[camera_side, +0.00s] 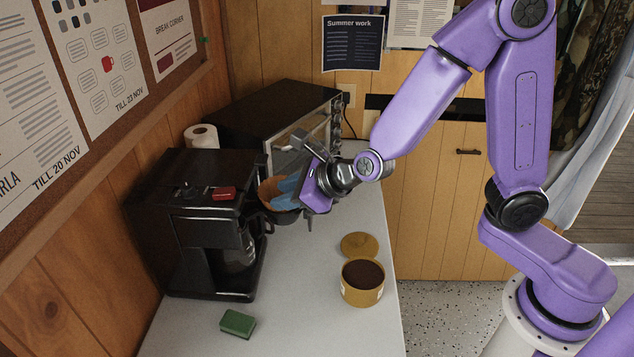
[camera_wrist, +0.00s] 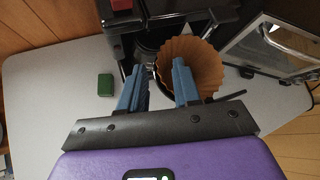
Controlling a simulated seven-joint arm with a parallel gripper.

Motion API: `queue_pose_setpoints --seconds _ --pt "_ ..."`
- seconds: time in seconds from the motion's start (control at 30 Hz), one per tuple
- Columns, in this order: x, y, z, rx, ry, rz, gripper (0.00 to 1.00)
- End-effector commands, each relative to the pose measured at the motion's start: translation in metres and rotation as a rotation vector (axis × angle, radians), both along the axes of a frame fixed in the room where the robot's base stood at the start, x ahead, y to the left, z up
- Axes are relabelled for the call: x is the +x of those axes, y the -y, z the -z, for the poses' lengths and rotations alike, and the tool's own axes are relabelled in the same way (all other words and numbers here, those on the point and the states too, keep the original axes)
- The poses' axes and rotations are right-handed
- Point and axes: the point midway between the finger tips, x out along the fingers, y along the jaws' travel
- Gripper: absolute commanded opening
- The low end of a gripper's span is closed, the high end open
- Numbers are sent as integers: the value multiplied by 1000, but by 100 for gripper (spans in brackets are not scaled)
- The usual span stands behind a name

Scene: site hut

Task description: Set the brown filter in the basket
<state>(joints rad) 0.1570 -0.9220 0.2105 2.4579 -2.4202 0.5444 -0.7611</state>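The brown filter (camera_side: 270,188) is a fluted paper cup at the front of the coffee maker. In the wrist view the filter (camera_wrist: 205,62) opens toward the camera, off to the right. The black basket (camera_side: 277,217) shows below it; its dark rim and handle (camera_wrist: 230,97) show around the filter in the wrist view. The filter is at least partly in the basket; I cannot tell whether it is fully seated. My gripper (camera_side: 285,190) has blue fingers, spread apart in the wrist view (camera_wrist: 158,78). The right finger overlaps the filter; the left finger is clear of it.
The black coffee maker (camera_side: 195,205) stands at the left, with an oven (camera_side: 275,115) behind it. A green sponge (camera_side: 238,323) and an open tin of dark grounds (camera_side: 362,284), its lid (camera_side: 360,245) behind it, lie on the counter (camera_side: 300,310). The front counter is mostly clear.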

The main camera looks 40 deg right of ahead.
Motion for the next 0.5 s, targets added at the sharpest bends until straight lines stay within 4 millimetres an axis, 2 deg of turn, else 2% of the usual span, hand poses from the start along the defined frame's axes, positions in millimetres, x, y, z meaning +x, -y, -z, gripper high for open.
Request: queue_pose_setpoints --seconds 0.5 --pt "-45 15 -35 3 2 -1 32"
